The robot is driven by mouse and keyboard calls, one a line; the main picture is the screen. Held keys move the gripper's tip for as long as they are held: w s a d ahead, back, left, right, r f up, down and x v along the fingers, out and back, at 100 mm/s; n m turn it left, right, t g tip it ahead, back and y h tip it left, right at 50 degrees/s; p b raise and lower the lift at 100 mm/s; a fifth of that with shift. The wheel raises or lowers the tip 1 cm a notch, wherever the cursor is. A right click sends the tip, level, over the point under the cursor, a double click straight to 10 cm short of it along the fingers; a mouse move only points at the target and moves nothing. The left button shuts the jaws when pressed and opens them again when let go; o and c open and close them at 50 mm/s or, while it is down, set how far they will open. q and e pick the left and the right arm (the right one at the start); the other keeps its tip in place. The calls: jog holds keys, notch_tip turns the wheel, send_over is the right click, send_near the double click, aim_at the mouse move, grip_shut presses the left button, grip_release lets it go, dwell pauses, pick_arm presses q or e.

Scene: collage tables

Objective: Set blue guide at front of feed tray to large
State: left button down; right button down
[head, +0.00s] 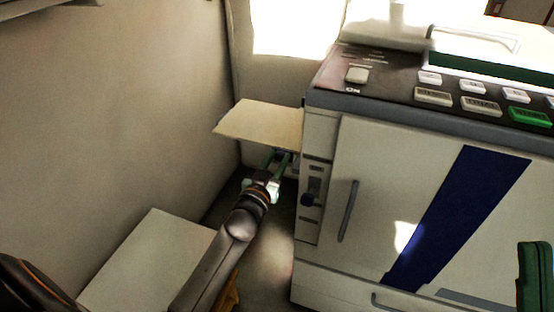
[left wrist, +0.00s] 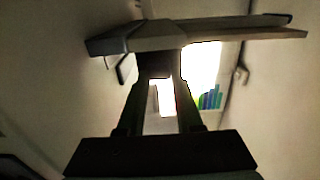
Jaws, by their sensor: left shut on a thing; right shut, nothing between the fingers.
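The feed tray (head: 262,122) is a tan flat plate sticking out from the left side of the machine. My left gripper (head: 283,156) is at the tray's front edge, just below it, with its fingers shut. In the left wrist view the fingers (left wrist: 158,80) close on a small dark block, the blue guide (left wrist: 156,66), against the tray (left wrist: 240,32). In the head view the guide is mostly hidden by the fingers, and its size setting cannot be read.
The large printing machine (head: 400,180) fills the right side, with a button panel on top and a door handle (head: 348,211). A pale box top (head: 150,262) stands at lower left, near the wall.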

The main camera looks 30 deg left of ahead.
pick_arm(q)
jog(key=shift+w+a, duration=0.15)
jog(key=shift+w, duration=1.25)
jog(key=c, duration=0.6)
grip_release()
jog(key=shift+o, duration=0.2)
jog(key=shift+s, duration=0.1)
